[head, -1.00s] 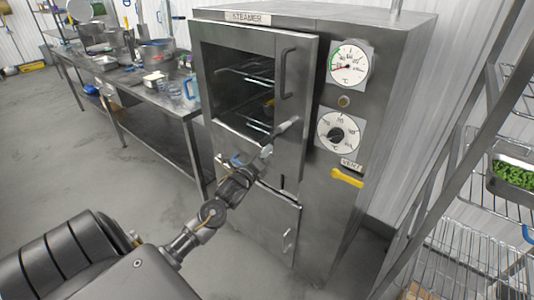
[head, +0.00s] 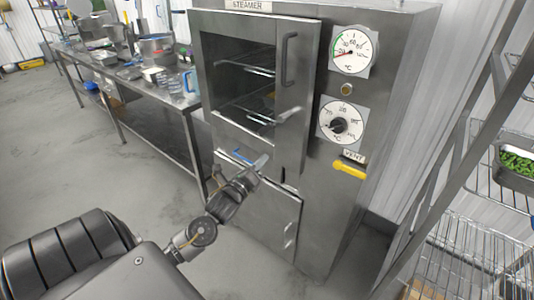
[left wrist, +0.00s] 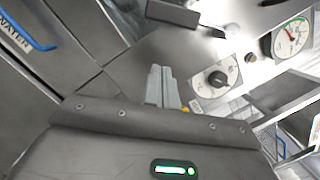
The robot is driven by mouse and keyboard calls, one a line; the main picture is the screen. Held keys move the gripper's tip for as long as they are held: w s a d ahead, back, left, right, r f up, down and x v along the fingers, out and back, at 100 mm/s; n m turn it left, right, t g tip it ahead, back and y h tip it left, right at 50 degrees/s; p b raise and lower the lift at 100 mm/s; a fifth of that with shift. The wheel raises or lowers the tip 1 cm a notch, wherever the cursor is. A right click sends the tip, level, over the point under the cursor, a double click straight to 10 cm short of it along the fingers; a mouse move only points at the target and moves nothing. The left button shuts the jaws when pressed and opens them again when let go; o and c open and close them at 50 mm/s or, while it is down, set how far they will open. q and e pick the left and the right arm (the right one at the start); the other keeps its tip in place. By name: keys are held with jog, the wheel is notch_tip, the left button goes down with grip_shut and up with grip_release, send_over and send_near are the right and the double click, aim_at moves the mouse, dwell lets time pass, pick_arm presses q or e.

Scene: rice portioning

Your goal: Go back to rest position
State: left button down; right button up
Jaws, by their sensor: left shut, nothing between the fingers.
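My left gripper (head: 262,160) is shut and empty, in front of the steamer's lower front. It shows in the left wrist view (left wrist: 163,84) with its fingers together, apart from the steamer front. The grey steamer (head: 345,215) has an upper door (head: 308,75) with a dark window showing wire racks inside; I cannot tell if it is fully closed. A metal lever (head: 289,115) sits beside the window. My right gripper is not in view.
A steel table (head: 160,98) with pots and containers stands at the back left. A wire rack (head: 465,240) with a tray of green food (head: 518,162) stands at the right. Two dials (head: 352,50) and a yellow vent handle (head: 350,168) are on the steamer. The left floor is clear.

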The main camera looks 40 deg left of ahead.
pick_arm(q)
jog(key=shift+b+v, duration=0.4)
jog(key=shift+v, duration=1.85)
